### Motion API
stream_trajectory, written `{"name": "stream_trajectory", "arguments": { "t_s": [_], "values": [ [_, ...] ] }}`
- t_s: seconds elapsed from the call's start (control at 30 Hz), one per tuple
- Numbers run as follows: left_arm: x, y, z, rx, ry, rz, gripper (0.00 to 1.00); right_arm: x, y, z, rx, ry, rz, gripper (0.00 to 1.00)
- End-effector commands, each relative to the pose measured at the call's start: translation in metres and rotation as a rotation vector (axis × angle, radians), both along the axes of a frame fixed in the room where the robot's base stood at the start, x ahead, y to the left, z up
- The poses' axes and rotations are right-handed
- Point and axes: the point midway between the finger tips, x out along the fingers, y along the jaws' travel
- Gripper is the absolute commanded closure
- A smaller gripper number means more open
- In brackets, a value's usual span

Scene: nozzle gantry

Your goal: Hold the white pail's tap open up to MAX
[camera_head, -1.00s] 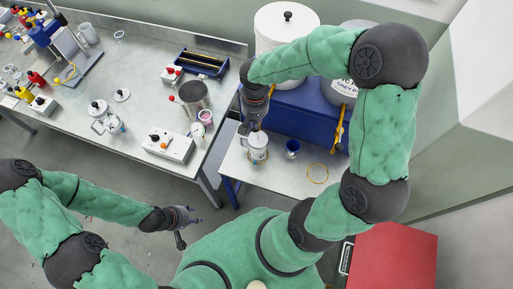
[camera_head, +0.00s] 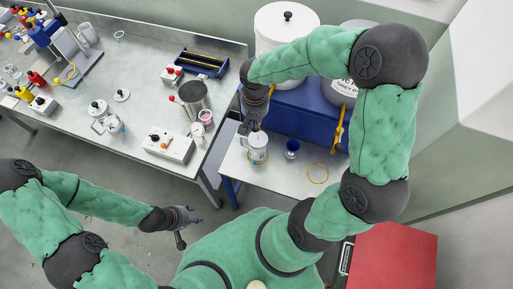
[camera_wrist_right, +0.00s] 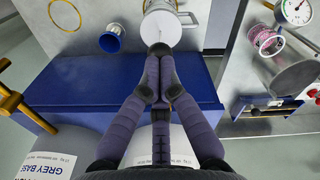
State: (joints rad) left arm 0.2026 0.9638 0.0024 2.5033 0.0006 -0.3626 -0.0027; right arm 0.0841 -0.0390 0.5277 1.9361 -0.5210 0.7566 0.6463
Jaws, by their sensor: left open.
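The white pail (camera_head: 280,35) with a black-knobbed lid stands on a blue stand (camera_head: 300,118). The MAX mark is not readable. My left gripper (camera_head: 185,220) is open and empty, away from the bench.
A grey-base pail (camera_head: 338,92) with a brass tap (camera_head: 340,125) stands to the right. A blue cup (camera_head: 292,147) and a brass ring (camera_head: 317,174) are right of the jug. A metal pot (camera_head: 192,98) and a switch box (camera_head: 168,146) are on the left bench.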

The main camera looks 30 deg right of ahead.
Motion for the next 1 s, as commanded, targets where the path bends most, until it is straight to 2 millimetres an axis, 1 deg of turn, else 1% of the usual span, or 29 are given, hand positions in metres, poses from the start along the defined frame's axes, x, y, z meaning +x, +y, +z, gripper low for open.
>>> {"name": "stream_trajectory", "arguments": {
  "t_s": [0.27, 0.37, 0.9, 1.0],
  "values": [
    [0.0, 0.0, 0.0, 0.0, 0.0, 0.0, 0.53, -0.001, 0.0, 0.0, 0.0, 0.002, 0.0, 1.0],
    [0.0, 0.0, 0.003, 0.0, 0.0, 0.0, 0.53, -0.001, 0.0, 0.004, 0.0, 0.002, 0.0, 1.0],
    [0.0, 0.0, 0.04, 0.0, 0.0, 0.0, 0.53, 0.0, 0.0, 0.058, 0.0, 0.0, 0.0, 1.0],
    [0.0, 0.0, 0.043, 0.0, 0.0, 0.0, 0.53, 0.0, 0.0, 0.064, 0.001, -0.001, 0.0, 1.0]
  ]
}}
